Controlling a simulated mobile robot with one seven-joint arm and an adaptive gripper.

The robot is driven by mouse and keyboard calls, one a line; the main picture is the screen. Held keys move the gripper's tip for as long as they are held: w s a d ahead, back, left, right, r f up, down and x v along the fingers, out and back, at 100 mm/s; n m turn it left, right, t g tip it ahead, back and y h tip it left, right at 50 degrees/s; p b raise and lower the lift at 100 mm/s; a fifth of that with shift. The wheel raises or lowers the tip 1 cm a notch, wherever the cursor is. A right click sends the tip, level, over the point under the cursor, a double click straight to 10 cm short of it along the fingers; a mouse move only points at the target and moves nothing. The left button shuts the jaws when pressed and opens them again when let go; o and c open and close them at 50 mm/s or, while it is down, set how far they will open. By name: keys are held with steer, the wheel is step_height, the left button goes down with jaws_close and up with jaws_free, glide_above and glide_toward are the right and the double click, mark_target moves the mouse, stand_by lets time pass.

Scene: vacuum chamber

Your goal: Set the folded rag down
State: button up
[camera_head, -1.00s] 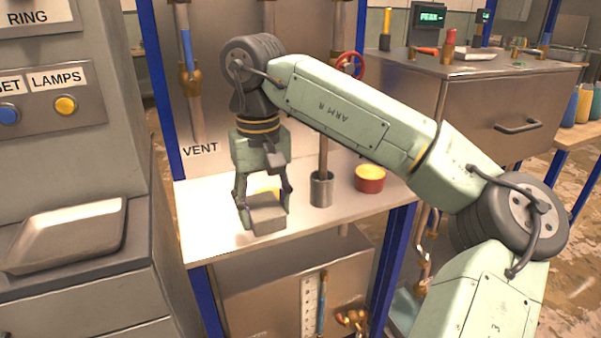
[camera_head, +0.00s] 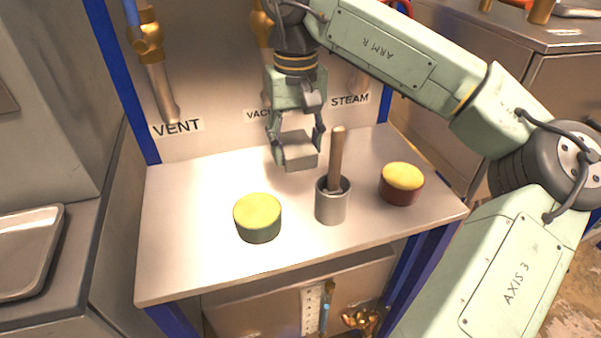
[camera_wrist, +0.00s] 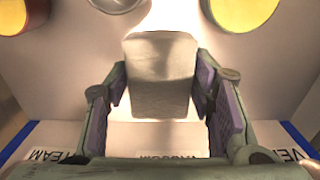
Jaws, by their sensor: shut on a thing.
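The folded rag (camera_head: 300,151) is a pale grey block held between the fingers of my gripper (camera_head: 296,138). It is near the back of the white shelf (camera_head: 190,235), behind the grey metal cup (camera_head: 331,207). I cannot tell whether its underside touches the shelf. In the wrist view the rag (camera_wrist: 160,80) sits between the two finger pads of my gripper (camera_wrist: 162,88), its top face showing.
A wooden handle (camera_head: 337,158) stands up from the cup, close to the rag's right. A green tin with yellow contents (camera_head: 257,219) is front left, a red-brown one (camera_head: 401,185) right. The shelf's left part is clear. The labelled back panel (camera_head: 215,80) rises behind.

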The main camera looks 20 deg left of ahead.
mark_target(297, 145)
step_height(297, 145, down, 8)
steer(key=shift+s+r+p, duration=0.1)
steer(key=shift+p, duration=0.4)
steer(key=o, duration=1)
step_height(297, 145, up, 12)
steer(key=shift+b, duration=0.55)
